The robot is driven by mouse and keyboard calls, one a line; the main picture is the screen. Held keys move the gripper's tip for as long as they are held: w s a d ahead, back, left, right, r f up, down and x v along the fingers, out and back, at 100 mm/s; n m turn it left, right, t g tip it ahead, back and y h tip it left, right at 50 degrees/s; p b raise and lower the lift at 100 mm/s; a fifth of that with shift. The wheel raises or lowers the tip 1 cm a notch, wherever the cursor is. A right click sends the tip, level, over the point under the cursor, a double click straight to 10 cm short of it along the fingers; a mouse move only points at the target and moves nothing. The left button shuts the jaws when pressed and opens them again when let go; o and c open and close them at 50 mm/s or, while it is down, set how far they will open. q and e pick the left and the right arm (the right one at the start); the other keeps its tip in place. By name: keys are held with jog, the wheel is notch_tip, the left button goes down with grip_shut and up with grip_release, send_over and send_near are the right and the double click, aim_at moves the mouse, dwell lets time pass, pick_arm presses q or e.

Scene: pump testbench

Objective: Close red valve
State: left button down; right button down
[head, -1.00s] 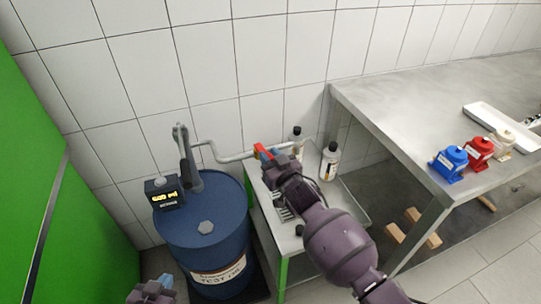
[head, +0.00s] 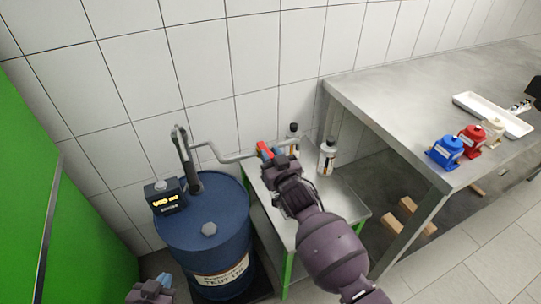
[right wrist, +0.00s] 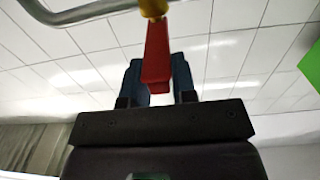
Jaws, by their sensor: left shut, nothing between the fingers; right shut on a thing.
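The red valve handle (head: 265,149) is at the right end of the grey pipe, above the small metal table. My right gripper (head: 275,157) is at the handle. In the right wrist view the red handle (right wrist: 157,58) hangs below a yellow fitting (right wrist: 153,8), between the two blue fingers of my right gripper (right wrist: 157,82). My left gripper (head: 160,284) is shut and empty at the lower left, in front of the drum, low in the picture.
A blue drum (head: 232,232) with a gauge display (head: 165,197) stands left of the small table (head: 335,195). A large metal bench (head: 410,110) at the right holds blue, red and white pump-like parts and a white tray.

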jog(key=c, duration=1)
grip_release()
jog(key=shift+c, duration=0.2)
jog(key=shift+s, duration=0.1)
jog(key=v, duration=1)
jog(key=shift+s+d, duration=0.2)
jog(key=shift+s, duration=0.1)
